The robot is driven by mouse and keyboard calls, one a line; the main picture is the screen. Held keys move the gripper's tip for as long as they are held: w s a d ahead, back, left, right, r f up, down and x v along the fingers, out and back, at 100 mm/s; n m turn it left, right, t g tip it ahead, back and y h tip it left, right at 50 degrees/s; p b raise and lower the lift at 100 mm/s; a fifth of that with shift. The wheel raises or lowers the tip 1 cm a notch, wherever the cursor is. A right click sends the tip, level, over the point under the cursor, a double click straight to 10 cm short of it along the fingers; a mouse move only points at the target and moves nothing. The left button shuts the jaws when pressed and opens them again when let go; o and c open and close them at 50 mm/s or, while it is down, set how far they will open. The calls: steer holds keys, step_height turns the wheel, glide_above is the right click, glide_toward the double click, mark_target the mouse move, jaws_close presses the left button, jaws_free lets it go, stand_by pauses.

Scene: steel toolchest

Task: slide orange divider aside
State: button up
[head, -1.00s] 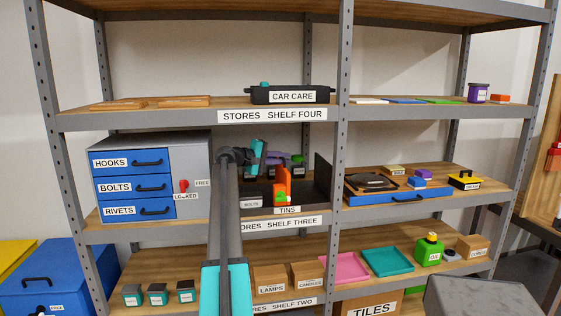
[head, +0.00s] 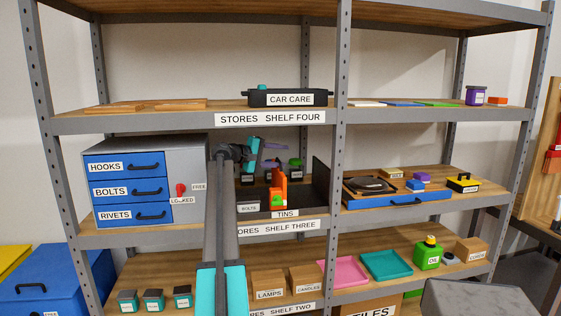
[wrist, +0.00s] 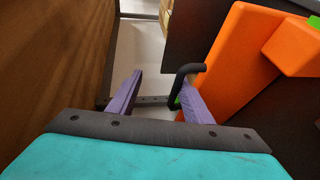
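The orange divider (head: 279,186) stands upright in a dark open bin (head: 321,182) labelled TINS on shelf three. In the wrist view the divider (wrist: 242,72) fills the upper right, just right of my gripper (wrist: 162,80). My gripper's two purple fingers are apart with a clear gap. A bent black rod (wrist: 190,70) shows between the fingers, close to the right one; I cannot tell whether they touch. In the head view my gripper (head: 275,161) is behind and above the divider, small and partly hidden.
A grey chest (head: 180,147) with blue drawers stands left of my arm. The bin's tall dark wall rises to the right. A blue tray (head: 398,200) lies farther right. Shelf four's CAR CARE tray (head: 289,97) is overhead.

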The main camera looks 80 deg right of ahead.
mark_target(281, 164)
steer(key=shift+o, duration=0.2)
steer(key=a, duration=0.1)
steer(key=s+a+r, duration=0.1)
steer(key=a, duration=0.1)
steer(key=shift+s+r, duration=0.15)
steer(key=shift+r, duration=0.15)
steer(key=shift+s+a+f, duration=0.2)
steer(key=shift+a+f, duration=0.1)
steer(key=shift+a, duration=0.25)
steer(key=shift+c, duration=0.9)
steer(key=shift+s+a+f, duration=0.15)
steer(key=shift+s+a, duration=0.05)
steer(key=shift+a, duration=0.55)
steer(key=shift+c, duration=0.6)
steer(key=a, duration=0.2)
steer(key=s+a+r, duration=0.1)
steer(key=a, duration=0.1)
steer(key=s+a+r, duration=0.1)
steer(key=a, duration=0.1)
steer(key=shift+s+a+r+b, duration=0.15)
steer(key=shift+a+r+b, duration=0.05)
steer(key=shift+a+b, duration=0.1)
steer(key=a, duration=0.3)
steer(key=shift+f, duration=0.25)
